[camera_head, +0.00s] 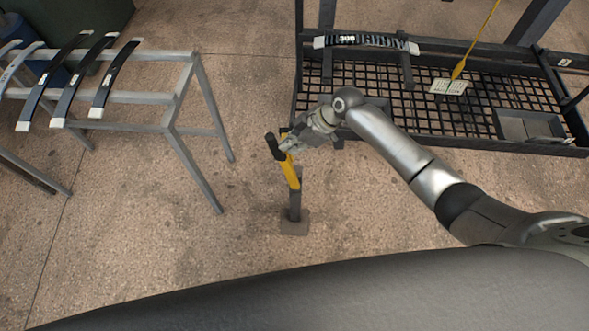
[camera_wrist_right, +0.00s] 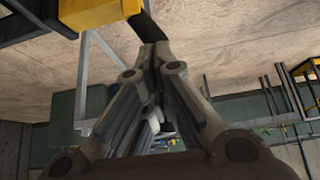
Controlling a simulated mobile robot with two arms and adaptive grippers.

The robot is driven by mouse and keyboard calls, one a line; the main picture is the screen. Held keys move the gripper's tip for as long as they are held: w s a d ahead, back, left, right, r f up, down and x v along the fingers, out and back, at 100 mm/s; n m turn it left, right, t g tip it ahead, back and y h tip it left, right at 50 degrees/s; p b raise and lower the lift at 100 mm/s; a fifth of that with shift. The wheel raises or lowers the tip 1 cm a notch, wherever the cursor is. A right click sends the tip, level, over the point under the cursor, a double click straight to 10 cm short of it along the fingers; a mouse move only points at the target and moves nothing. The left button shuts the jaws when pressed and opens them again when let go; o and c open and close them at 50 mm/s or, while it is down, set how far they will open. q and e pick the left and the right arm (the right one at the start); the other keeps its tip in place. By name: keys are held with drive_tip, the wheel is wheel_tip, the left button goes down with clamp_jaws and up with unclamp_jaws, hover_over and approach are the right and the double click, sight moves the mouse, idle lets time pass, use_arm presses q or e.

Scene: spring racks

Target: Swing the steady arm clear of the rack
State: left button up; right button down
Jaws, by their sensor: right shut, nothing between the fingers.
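The steady arm (camera_head: 291,172) is a yellow bar with a black end piece (camera_head: 272,146), on a dark post with a square foot. It stands at the front left corner of the mesh rack (camera_head: 430,120); I cannot tell whether it overlaps the rack. My right gripper (camera_head: 285,143) is at the arm's upper end, shut and empty. In the right wrist view the shut fingertips (camera_wrist_right: 155,52) point at a dark bar, with yellow parts (camera_wrist_right: 60,18) at the upper left. Contact is unclear. My left gripper is out of view.
A curved leaf spring marked 300 (camera_head: 362,41) lies across the back of the mesh rack. A yellow line with a white tag (camera_head: 449,87) hangs over it. A grey stand (camera_head: 150,98) with several leaf springs is at the left.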

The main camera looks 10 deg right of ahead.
sight(271, 144)
drive_tip(key=shift+w+a+b, duration=0.2)
drive_tip(key=shift+w+a, duration=0.05)
drive_tip(key=shift+a, duration=0.65)
drive_tip(key=shift+w+a+b, duration=0.15)
drive_tip(key=shift+w+a, duration=0.1)
drive_tip(key=shift+a, duration=0.6)
drive_tip(key=shift+w+a+b, duration=0.2)
drive_tip(key=shift+w+a, duration=0.05)
drive_tip(key=shift+a, duration=0.65)
drive_tip(key=shift+w+a+b, duration=2.15)
drive_tip(key=shift+a+b, duration=1.35)
drive_tip(key=shift+a, duration=3.9)
drive_tip(key=s+d+p, duration=0.1)
drive_tip(key=d+p, duration=0.3)
drive_tip(key=d, duration=0.2)
drive_tip(key=shift+s, duration=0.35)
drive_tip(key=shift+a+f, duration=0.1)
